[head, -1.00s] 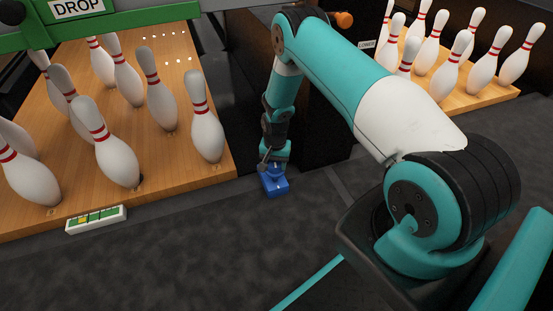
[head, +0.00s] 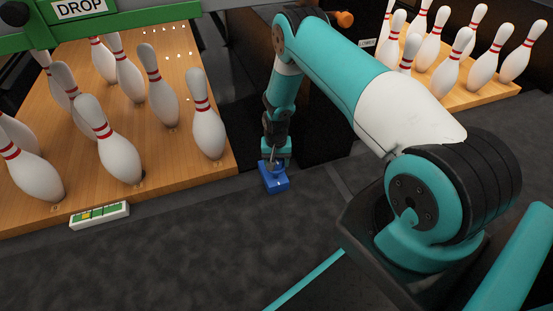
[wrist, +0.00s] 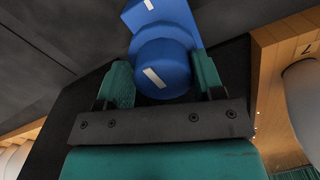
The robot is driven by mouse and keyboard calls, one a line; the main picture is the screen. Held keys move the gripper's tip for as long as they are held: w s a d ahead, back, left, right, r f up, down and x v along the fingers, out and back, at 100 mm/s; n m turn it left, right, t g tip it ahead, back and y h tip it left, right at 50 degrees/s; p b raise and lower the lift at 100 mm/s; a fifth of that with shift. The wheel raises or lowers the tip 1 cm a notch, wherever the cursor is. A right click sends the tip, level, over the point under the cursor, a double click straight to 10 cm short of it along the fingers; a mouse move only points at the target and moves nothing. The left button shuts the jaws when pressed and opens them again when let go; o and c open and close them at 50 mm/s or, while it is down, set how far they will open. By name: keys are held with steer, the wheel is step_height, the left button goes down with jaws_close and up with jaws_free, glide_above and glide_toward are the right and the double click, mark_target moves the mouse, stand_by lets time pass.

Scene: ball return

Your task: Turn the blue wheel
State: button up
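The blue wheel (wrist: 165,68) is a round knob with a white stripe on its face, standing out from a blue housing (wrist: 188,16) that has its own white mark. The wheel's stripe is tilted in the wrist view. My gripper (wrist: 164,78) has one teal finger on each side of the wheel, and both fingers appear to press against its rim. In the head view my gripper (head: 275,160) points down at the blue housing (head: 274,180), low beside the lane's right corner. The wheel itself is mostly hidden there.
Bowling pins (head: 105,140) stand on the wooden lane deck (head: 190,180) at left, under a green bar with a DROP sign (head: 79,7). A small indicator panel (head: 99,215) sits at the lane's front edge. More pins (head: 455,62) stand at right. The grey floor in front is clear.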

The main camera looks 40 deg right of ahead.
steer(key=shift+o, duration=1.1)
steer(key=shift+w, duration=0.1)
steer(key=shift+r, duration=0.35)
step_height(320, 180, up, 17)
steer(key=p, duration=0.8)
